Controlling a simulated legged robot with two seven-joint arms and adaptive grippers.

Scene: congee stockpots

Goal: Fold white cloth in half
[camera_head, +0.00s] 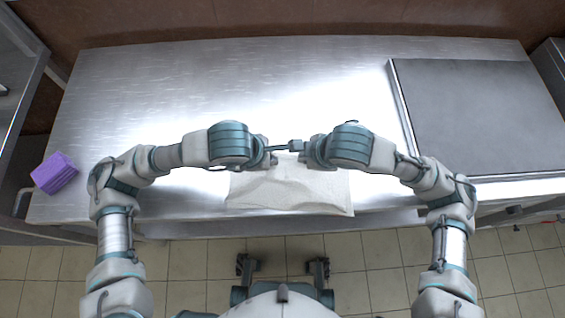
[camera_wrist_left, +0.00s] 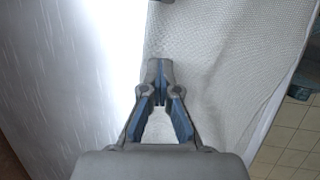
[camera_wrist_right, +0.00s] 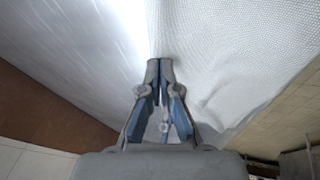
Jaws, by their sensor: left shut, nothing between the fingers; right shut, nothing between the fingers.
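The white cloth (camera_head: 290,190) lies on the steel table near its front edge, with wrinkles across its surface. It also shows in the left wrist view (camera_wrist_left: 215,70) and the right wrist view (camera_wrist_right: 220,50). My left gripper (camera_head: 292,146) is shut and empty over the cloth's far edge. Its fingertips show at that edge in the left wrist view (camera_wrist_left: 160,68). My right gripper (camera_wrist_right: 160,66) is shut and empty at the cloth's far edge too. In the head view its fingers are mostly hidden by its own wrist.
The steel table (camera_head: 200,90) is bare behind and left of the cloth. A purple block (camera_head: 55,173) sits at the table's left edge. A grey raised slab (camera_head: 490,115) takes up the right side. Tiled floor (camera_head: 200,270) lies in front.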

